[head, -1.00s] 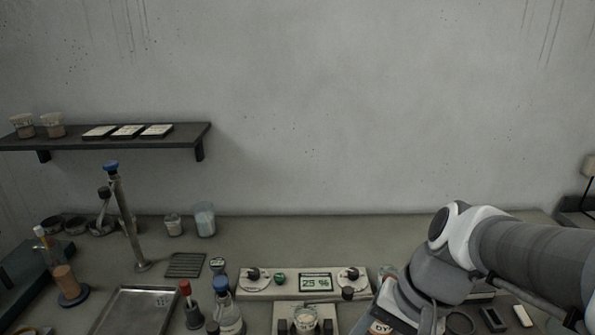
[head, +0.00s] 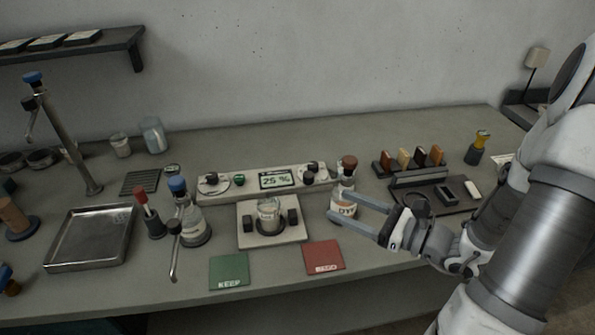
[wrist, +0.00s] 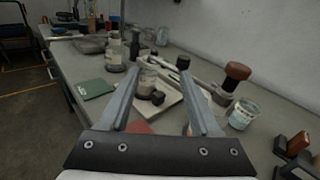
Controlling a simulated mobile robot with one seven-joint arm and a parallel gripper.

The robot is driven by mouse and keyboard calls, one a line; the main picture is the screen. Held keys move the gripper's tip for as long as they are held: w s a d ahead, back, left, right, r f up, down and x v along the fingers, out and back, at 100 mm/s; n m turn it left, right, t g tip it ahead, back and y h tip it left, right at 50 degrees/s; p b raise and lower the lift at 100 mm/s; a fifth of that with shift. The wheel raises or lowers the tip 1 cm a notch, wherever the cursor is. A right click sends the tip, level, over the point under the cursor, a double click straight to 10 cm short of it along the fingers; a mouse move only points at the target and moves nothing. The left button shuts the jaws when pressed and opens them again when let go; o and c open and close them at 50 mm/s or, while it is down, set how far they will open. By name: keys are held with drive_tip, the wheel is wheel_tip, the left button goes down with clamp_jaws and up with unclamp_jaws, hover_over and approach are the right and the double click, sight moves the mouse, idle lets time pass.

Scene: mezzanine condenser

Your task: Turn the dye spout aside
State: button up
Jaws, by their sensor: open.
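In the wrist view the brown top (wrist: 238,71) lies right of my right finger. In the head view a black knob (head: 309,178) shows left of the bottle. My gripper (head: 345,204) is open and empty, its fingers overlapping the bottle in the head view.
A panel with a percent display (head: 275,181) stands behind the jar. Green (head: 229,270) and red (head: 324,256) mats lie in front. A flask (head: 193,225) and steel tray (head: 92,238) are left; a black rack (head: 410,171) is right.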

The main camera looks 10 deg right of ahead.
sight(304, 174)
drive_tip(key=w+a+m, duration=0.1)
drive_tip(key=w+a, duration=0.1)
drive_tip(key=w, duration=0.3)
drive_tip(key=w+a+f+t+h, duration=0.1)
drive_tip(key=w+a, duration=0.1)
drive_tip(key=w, duration=0.3)
drive_tip(key=w+a+m+t, duration=0.1)
drive_tip(key=w+a, duration=0.2)
drive_tip(key=w, duration=0.1)
drive_tip(key=shift+w+a+f+m+h, duration=0.1)
drive_tip(key=shift+w+f+m+h, duration=0.2)
drive_tip(key=shift+w+h, duration=0.1)
clamp_jaws()
idle(1.0)
